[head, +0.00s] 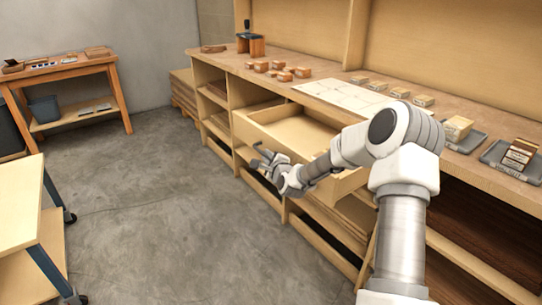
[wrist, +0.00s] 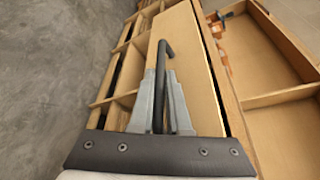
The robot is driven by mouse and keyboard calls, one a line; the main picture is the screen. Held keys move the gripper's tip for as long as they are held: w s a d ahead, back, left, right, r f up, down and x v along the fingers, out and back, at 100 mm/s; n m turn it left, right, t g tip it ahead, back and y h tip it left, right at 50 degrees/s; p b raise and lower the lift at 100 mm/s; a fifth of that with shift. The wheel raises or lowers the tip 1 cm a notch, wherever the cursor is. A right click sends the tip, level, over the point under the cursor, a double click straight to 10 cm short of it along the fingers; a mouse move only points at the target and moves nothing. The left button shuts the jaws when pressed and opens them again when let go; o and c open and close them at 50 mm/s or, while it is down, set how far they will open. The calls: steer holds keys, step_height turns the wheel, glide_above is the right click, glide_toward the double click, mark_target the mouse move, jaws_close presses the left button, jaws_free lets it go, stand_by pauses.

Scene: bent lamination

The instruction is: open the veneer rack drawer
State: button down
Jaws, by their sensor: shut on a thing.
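The veneer rack drawer (head: 300,132) is a pale wooden box that stands pulled out from the long bench rack, and its inside looks empty. Its front panel (wrist: 190,60) fills the middle of the wrist view, and part of its open inside (wrist: 285,130) shows at the right. The handle (wrist: 165,48) is a dark bar on that front panel. My gripper (head: 267,160) is at the drawer front, with its grey fingers (wrist: 162,82) shut on the handle. The fingers hide part of the bar, and my arm hides the drawer's right end.
The bench top (head: 340,98) carries white sheets, small wooden blocks (head: 283,71) and dark trays (head: 510,158). Open shelves lie below. A side table (head: 60,72) stands at the back left and a wheeled cart (head: 22,205) at the near left. The grey floor between is clear.

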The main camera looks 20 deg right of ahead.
steer(key=c, duration=0.9)
jaws_free()
steer(key=p+v, duration=0.4)
steer(key=v, duration=1.3)
steer(key=shift+s+r, duration=0.15)
steer(key=shift+s, duration=0.1)
steer(key=shift+a, duration=0.15)
